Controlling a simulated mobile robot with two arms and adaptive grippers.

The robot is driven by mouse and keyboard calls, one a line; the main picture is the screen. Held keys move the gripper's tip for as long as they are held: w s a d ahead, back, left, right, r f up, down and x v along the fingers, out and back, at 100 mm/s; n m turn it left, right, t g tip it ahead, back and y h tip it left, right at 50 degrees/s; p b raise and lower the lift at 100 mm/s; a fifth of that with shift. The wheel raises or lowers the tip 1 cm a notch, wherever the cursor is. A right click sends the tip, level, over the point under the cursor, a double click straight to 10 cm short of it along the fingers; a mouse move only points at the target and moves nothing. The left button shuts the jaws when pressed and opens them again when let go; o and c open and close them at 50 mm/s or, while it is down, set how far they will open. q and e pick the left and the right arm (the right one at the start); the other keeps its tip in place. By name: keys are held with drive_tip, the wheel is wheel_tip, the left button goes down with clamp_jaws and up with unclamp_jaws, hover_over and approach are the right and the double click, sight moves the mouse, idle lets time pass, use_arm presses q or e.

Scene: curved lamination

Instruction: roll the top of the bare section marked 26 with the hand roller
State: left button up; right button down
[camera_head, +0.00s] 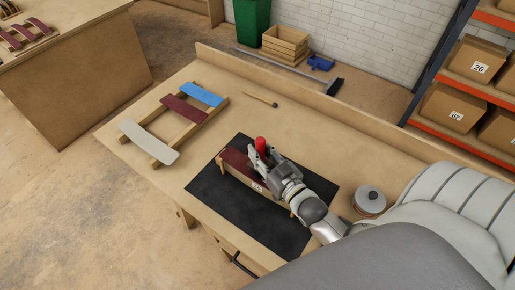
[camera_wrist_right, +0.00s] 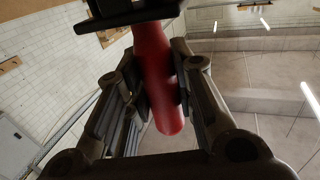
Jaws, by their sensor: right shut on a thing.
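The section marked 26 (camera_head: 257,187) lies on a black mat (camera_head: 207,190) on the bench, with a dark red top (camera_head: 236,160) and a light wooden side carrying a white label. My right gripper (camera_head: 262,155) is over the section and shut on the red handle of the hand roller (camera_head: 261,144). The red handle also fills the middle of the right wrist view (camera_wrist_right: 160,80), between the two fingers. The roller's lower end is hidden by the gripper, so I cannot tell whether it touches the section. My left gripper is not in view.
A wooden rack (camera_head: 190,127) with white, dark red and blue strips stands at the left of the bench. A small brush (camera_head: 261,99) lies behind the mat. A lidded pot (camera_head: 369,200) stands right of the mat. A raised ledge runs along the bench's back edge.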

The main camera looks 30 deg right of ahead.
drive_tip(key=shift+s+d+f+p, duration=0.1)
drive_tip(key=shift+s+d+p, duration=0.2)
drive_tip(key=shift+s, duration=0.7)
drive_tip(key=shift+s+d+f+p, duration=0.1)
drive_tip(key=shift+s+d+p, duration=0.2)
drive_tip(key=shift+s, duration=0.65)
drive_tip(key=shift+s+d+f+p, duration=0.1)
drive_tip(key=shift+s+d+p, duration=0.2)
drive_tip(key=shift+s, duration=0.7)
drive_tip(key=shift+s+d+r+p, duration=0.1)
drive_tip(key=shift+s+d+p, duration=0.2)
drive_tip(key=shift+s, duration=0.25)
drive_tip(key=shift+s+d+r+p, duration=0.1)
drive_tip(key=shift+s+d+p, duration=0.15)
drive_tip(key=shift+s, duration=0.25)
drive_tip(key=s+d+p, duration=0.1)
drive_tip(key=s+d, duration=0.2)
drive_tip(key=s, duration=0.2)
drive_tip(key=shift+s, duration=0.4)
wheel_tip(320, 180, up, 7)
drive_tip(key=p, duration=0.4)
drive_tip(key=shift+p, duration=0.4)
